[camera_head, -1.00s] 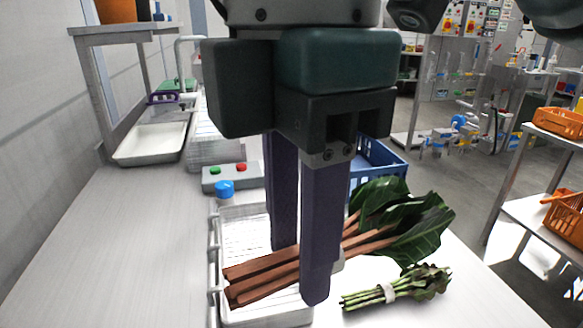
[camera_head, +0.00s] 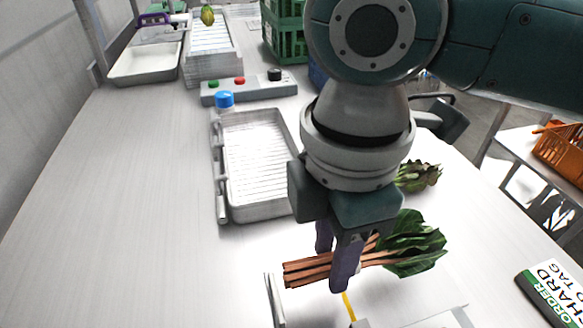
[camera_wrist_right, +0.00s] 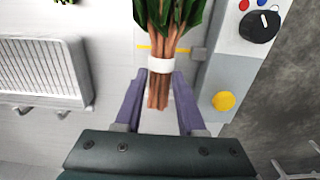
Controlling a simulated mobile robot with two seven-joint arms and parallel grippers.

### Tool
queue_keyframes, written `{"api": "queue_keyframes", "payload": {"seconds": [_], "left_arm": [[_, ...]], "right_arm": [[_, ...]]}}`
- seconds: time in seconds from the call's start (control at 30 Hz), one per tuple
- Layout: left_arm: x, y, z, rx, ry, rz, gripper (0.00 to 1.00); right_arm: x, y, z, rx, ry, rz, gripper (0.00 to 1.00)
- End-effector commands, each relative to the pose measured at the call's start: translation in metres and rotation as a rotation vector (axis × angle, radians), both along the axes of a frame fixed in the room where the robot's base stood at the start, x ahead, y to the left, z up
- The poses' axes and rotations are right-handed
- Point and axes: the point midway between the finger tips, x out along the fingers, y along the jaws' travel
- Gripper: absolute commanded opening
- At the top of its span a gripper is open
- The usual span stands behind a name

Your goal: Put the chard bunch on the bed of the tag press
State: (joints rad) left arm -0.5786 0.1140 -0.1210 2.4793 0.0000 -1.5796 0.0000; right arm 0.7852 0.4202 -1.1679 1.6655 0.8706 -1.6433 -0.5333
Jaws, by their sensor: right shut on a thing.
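My right gripper (camera_head: 340,262) is shut on the chard bunch (camera_head: 412,245), around its red-brown stems. The stems point left and the dark green leaves point right in the head view. In the right wrist view the bunch (camera_wrist_right: 157,93) lies between the purple fingers (camera_wrist_right: 158,100), with a white band around the stems. The tag press (camera_wrist_right: 232,75) shows there at the right as a grey body with a dark knob and a yellow button. A yellow line (camera_wrist_right: 145,47) crosses a pale surface behind the bunch. I cannot tell whether the bunch touches that surface. My left gripper is out of view.
An empty white wire-bottomed tray (camera_head: 226,190) stands left of my gripper. A smaller greens bunch (camera_head: 420,177) lies behind it. A control box (camera_head: 250,88), green crates (camera_head: 286,30) and an order sign (camera_head: 552,292) are around. The table's left side is clear.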

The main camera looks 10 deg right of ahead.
Motion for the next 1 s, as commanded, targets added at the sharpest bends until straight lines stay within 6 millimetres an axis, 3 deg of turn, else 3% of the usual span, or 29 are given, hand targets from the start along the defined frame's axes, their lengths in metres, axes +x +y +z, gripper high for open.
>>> {"api": "queue_keyframes", "payload": {"seconds": [0.27, 0.67, 0.7, 0.93, 1.0], "left_arm": [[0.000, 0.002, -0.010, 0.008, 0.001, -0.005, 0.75], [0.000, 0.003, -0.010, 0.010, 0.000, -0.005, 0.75], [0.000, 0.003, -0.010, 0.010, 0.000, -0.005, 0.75], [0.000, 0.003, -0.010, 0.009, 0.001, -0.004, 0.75], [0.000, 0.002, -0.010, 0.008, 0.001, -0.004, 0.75]], "right_arm": [[-0.001, 0.000, -0.040, -0.001, 0.002, 0.000, 0.00], [-0.001, 0.000, -0.045, 0.000, 0.001, 0.001, 0.00], [0.000, 0.000, -0.045, 0.000, 0.000, 0.002, 0.42], [0.000, 0.000, -0.044, -0.001, 0.000, 0.001, 0.68], [0.000, 0.000, -0.044, -0.001, 0.001, 0.001, 0.69]]}}
